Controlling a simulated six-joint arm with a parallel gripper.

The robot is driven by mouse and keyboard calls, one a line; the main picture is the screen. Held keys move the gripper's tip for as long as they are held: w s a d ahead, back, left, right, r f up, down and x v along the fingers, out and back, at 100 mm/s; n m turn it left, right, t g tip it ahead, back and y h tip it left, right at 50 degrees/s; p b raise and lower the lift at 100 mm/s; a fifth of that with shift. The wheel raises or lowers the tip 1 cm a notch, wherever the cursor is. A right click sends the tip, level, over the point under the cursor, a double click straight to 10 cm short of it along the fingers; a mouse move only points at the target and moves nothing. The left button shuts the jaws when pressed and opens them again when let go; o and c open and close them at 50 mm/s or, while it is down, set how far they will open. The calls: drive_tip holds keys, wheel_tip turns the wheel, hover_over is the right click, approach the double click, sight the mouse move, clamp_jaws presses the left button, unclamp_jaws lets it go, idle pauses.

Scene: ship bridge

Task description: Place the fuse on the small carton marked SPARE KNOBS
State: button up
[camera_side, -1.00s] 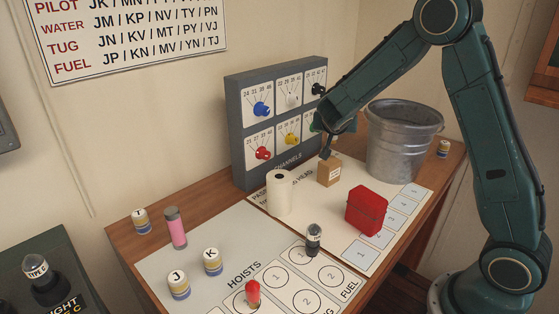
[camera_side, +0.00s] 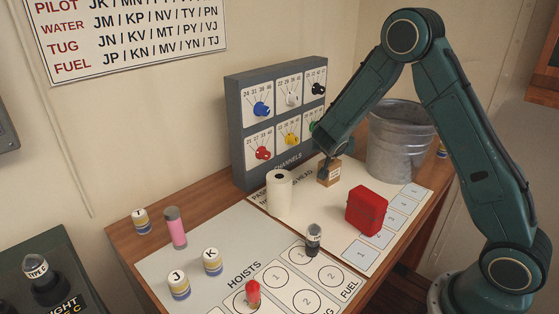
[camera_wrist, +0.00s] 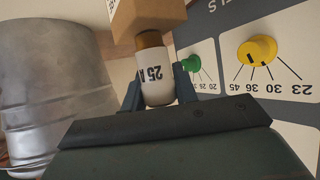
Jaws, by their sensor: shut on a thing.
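The fuse is a white cylinder (camera_wrist: 157,84) marked 25 A with a copper-brown end cap, seen in the wrist view. My gripper (camera_wrist: 158,78) is shut on it, with a dark finger on each side. The small brown carton (camera_wrist: 146,18) is at the top of the wrist view, and the fuse's cap meets its edge there; I cannot tell if they touch. In the side view the carton (camera_side: 329,174) stands on the white sheet, with my gripper (camera_side: 325,158) right above it. The fuse is hidden there, and the carton's marking is too small to read.
A metal bucket (camera_side: 398,150) stands just right of the carton. The channels panel (camera_side: 276,125) with coloured knobs is close behind. A white roll (camera_side: 279,192) stands to the left, and a red box (camera_side: 366,210) is in front right.

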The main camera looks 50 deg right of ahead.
drive_tip(key=shift+f, duration=0.1)
drive_tip(key=o, duration=1)
drive_tip(key=v, duration=1.2)
drive_tip(key=shift+s+r, duration=0.15)
drive_tip(key=shift+r, duration=0.05)
